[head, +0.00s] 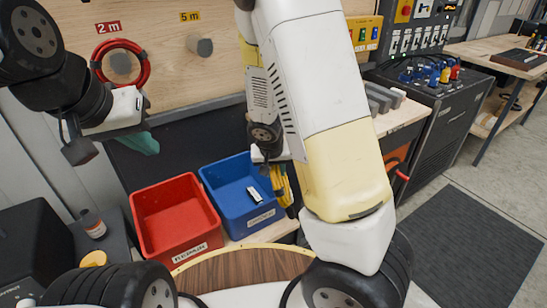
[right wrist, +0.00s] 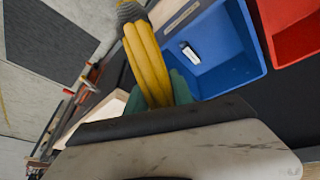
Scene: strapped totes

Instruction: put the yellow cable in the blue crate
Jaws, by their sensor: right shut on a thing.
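The yellow cable (head: 283,188) is a bundled coil hanging just right of the blue crate (head: 247,230) in the head view, partly hidden by my right arm. In the right wrist view the yellow cable (right wrist: 147,58) is clasped between the green fingertips of my right gripper (right wrist: 160,90). The blue crate (right wrist: 212,72) lies to the right of the cable there, and the cable appears outside its opening. A small white and dark item (head: 254,194) lies in the crate. My left gripper (head: 143,142) hangs above and left of the crates; its finger gap is unclear.
A red crate (head: 172,243) with a label stands left of the blue one. A red cable (head: 121,62) hangs on the board under a "2 m" label; the "5 m" peg (head: 199,46) is bare. A bottle (head: 92,223) stands left. Equipment fills the back right.

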